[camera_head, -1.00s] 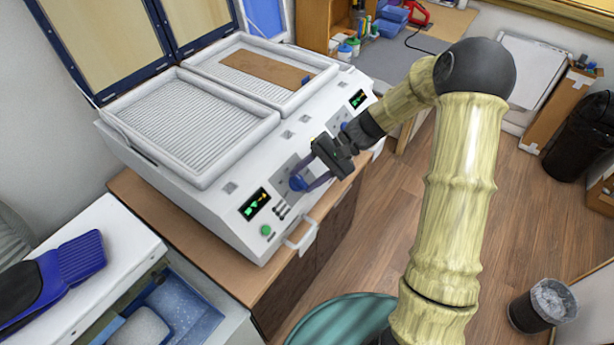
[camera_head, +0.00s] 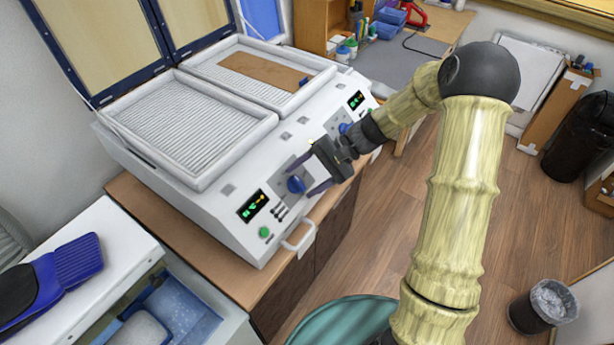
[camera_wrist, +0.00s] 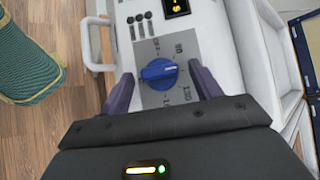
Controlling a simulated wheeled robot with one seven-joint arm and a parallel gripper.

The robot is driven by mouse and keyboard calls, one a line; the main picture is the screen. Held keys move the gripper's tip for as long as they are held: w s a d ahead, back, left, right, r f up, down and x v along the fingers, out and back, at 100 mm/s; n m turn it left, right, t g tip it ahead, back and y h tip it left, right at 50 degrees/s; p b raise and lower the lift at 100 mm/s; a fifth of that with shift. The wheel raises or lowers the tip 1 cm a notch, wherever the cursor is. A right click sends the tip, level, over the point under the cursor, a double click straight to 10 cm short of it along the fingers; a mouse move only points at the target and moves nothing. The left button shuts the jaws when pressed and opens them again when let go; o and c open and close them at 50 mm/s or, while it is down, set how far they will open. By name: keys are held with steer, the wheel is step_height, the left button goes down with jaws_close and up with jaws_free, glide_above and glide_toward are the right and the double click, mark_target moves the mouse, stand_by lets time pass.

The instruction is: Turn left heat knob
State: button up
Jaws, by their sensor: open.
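The left heat knob (camera_head: 296,184) is blue and sits on a grey dial plate on the sloped front panel of the white heating machine (camera_head: 215,225). In the wrist view the knob (camera_wrist: 159,73) lies between the fingers, with its pointer at a slant. My gripper (camera_head: 306,180) is open, with one finger on each side of the knob. The wrist view shows my gripper (camera_wrist: 160,85) with a gap between each finger and the knob. A second blue knob (camera_head: 344,128) sits farther right on the panel, partly behind my gripper.
A lit display (camera_head: 254,205), small switches and a green button (camera_head: 264,232) are left of the knob. A metal handle (camera_head: 300,240) juts out below the panel. A brown sheet (camera_head: 265,69) lies on the right tray. A green stool (camera_head: 345,322) stands in front.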

steer(key=shift+d, duration=0.1)
steer(key=b+v, duration=0.4)
steer(key=v, duration=1.3)
steer(key=shift+w+d, duration=0.1)
steer(key=shift+w, duration=0.05)
steer(key=s+f+n+t+h, duration=0.2)
steer(key=s+f+h, duration=0.2)
steer(key=s, duration=0.4)
steer(key=s+a+f+n+t+h, duration=0.1)
steer(key=s+f+n+t+h, duration=0.1)
steer(key=s+f+h, duration=0.3)
steer(key=s+t+h, duration=0.1)
steer(key=s, duration=0.3)
steer(key=shift+s+a+f+h, duration=0.2)
steer(key=shift+a+h, duration=0.1)
steer(key=shift+h, duration=0.1)
stand_by(1.1)
